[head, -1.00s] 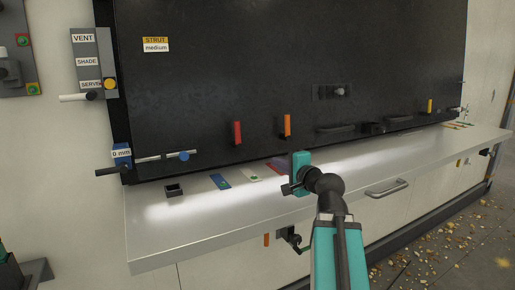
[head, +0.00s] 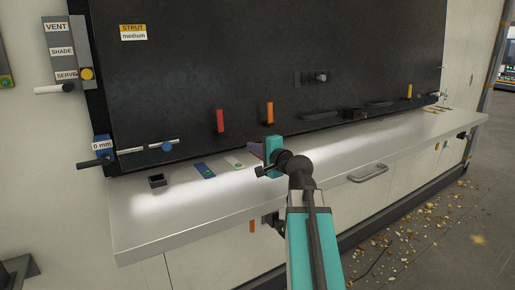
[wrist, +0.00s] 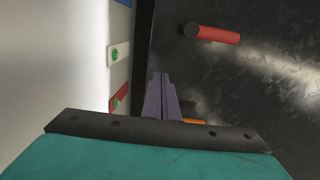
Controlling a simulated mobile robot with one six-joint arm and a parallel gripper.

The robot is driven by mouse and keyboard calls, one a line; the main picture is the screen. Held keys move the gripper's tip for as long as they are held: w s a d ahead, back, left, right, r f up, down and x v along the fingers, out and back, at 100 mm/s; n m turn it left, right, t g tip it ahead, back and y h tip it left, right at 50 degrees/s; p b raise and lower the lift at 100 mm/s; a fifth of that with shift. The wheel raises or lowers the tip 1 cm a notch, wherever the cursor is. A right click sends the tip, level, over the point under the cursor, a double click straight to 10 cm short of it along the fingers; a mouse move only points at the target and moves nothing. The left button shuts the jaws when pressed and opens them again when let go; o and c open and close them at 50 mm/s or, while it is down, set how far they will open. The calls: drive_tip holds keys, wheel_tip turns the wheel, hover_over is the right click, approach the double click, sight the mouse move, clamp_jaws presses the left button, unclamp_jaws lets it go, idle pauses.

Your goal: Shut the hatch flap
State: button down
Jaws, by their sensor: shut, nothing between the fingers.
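The black hatch flap (head: 330,50) hangs down to the pale counter (head: 180,228), its lower edge near the counter's back. I cannot tell whether a gap stays behind it. A red handle (head: 220,121) and an orange handle (head: 270,113) stick out from its lower part. My gripper (head: 256,150) is shut and empty, just below the orange handle, near the flap's lower edge. In the wrist view, its purple fingers (wrist: 162,98) point at the dark flap face beside the pale counter; the red handle (wrist: 216,34) shows beyond them. Contact with the flap cannot be told.
A blue gauge reading 0 mm (head: 102,145) and a bar with a blue knob (head: 168,147) sit at the flap's lower left. A control panel (head: 61,50) is at upper left. Debris covers the right floor.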

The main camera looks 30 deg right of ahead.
sight(237, 140)
drive_tip(key=shift+w+f+p, duration=0.15)
drive_tip(key=shift+w+p, duration=0.35)
drive_tip(key=shift+w, duration=1.05)
drive_tip(key=shift+w+f+p, duration=0.2)
drive_tip(key=shift+w+p, duration=0.25)
drive_tip(key=shift+w, duration=1.15)
drive_tip(key=shift+w+f+p, duration=0.15)
drive_tip(key=shift+w+p, duration=0.35)
drive_tip(key=shift+w, duration=1.05)
